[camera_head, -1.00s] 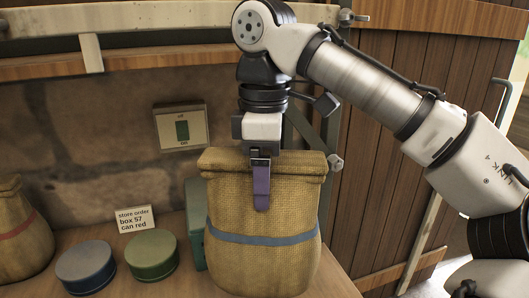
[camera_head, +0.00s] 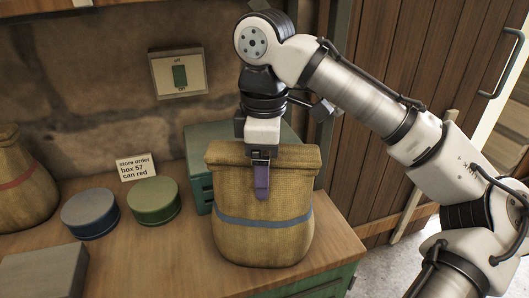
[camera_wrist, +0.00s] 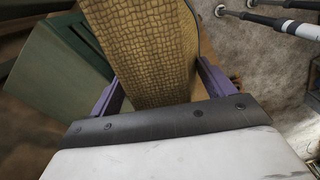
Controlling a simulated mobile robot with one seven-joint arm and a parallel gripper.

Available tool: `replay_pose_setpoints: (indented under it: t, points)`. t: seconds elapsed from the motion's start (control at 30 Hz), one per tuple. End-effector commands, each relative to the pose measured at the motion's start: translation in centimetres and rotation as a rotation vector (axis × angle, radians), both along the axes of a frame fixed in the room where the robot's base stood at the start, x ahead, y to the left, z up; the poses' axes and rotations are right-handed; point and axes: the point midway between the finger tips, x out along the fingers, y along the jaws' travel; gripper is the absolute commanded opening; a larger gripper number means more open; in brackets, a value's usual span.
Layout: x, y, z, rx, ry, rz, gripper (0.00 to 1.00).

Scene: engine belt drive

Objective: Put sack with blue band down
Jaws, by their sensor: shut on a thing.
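The sack with the blue band (camera_head: 262,222) is a tan woven bag with a folded top, upright at the front right of the wooden counter. My gripper (camera_head: 261,178) comes from above and is shut on its folded top, one purple finger showing on the near side. In the wrist view the sack's weave (camera_wrist: 150,50) fills the space between the two purple fingers (camera_wrist: 160,92). The sack's bottom is over or on the counter near its front edge; I cannot tell whether it touches.
A green box (camera_head: 200,150) stands right behind the sack. A blue tin (camera_head: 90,212), a green tin (camera_head: 153,200), a grey box (camera_head: 45,272), a note card (camera_head: 136,167) and a red-banded sack (camera_head: 22,185) are to the left. Bare counter (camera_head: 160,260) lies left of the held sack.

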Motion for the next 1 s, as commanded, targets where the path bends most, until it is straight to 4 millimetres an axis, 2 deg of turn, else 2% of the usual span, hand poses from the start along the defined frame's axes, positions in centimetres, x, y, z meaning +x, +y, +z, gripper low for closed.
replay_pose_setpoints:
  t: [0.13, 0.17, 0.3, 0.53, 0.67, 0.77, 1.0]
  points:
    - [0.0, 0.0, 0.1, 0.002, -0.002, 0.000, 0.10]
    - [0.0, 0.0, -0.1, 0.000, 0.002, 0.000, 0.83]
    - [0.0, 0.0, -0.1, 0.000, 0.002, 0.000, 1.00]
    - [0.0, 0.0, 0.0, -0.001, 0.001, 0.000, 1.00]
    - [0.0, 0.0, 0.9, -0.002, 0.000, 0.000, 1.00]
    - [0.0, 0.0, 2.5, -0.003, -0.002, -0.002, 1.00]
    - [0.0, 0.0, 7.5, -0.003, -0.002, -0.002, 1.00]
